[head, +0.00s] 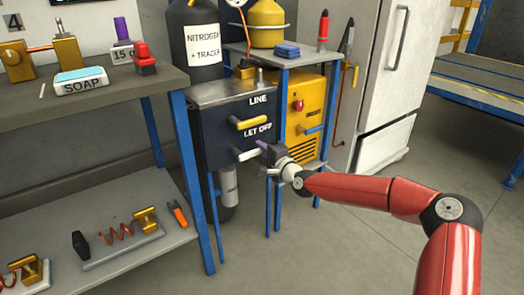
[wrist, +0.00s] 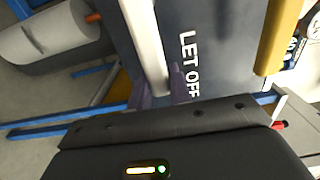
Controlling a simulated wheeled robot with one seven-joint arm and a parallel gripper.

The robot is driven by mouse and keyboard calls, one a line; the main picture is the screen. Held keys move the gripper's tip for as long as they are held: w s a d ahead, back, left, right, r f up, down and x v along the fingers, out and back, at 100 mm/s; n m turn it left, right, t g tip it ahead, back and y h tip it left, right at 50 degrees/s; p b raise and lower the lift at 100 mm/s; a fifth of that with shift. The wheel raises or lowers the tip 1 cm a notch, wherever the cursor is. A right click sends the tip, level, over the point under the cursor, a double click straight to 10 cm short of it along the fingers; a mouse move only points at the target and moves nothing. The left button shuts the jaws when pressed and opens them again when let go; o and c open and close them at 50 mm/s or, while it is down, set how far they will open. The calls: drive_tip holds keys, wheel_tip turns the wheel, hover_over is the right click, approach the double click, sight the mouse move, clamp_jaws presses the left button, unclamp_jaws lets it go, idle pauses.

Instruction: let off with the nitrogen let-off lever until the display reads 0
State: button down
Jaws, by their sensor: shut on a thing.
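The nitrogen let-off lever (head: 248,155) is a white bar on the front of a dark box, under the words LET OFF. It sticks out to the right, tilted slightly up. My gripper (head: 263,147) is at its right end. In the wrist view the white lever (wrist: 147,45) runs down between the purple fingers of my gripper (wrist: 160,90), which are shut on it. The nitrogen cylinder (head: 203,38), dark with a white label, stands behind the box.
A yellow LINE lever (head: 252,123) sits just above; it also shows in the wrist view (wrist: 279,38). A yellow machine (head: 306,110) stands right of the dark box. A workbench (head: 110,92) with soap and tools is at left. Floor at right is clear.

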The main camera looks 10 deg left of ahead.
drive_tip(key=c, duration=1.3)
unclamp_jaws()
drive_tip(key=shift+f, duration=0.1)
drive_tip(key=v, duration=0.8)
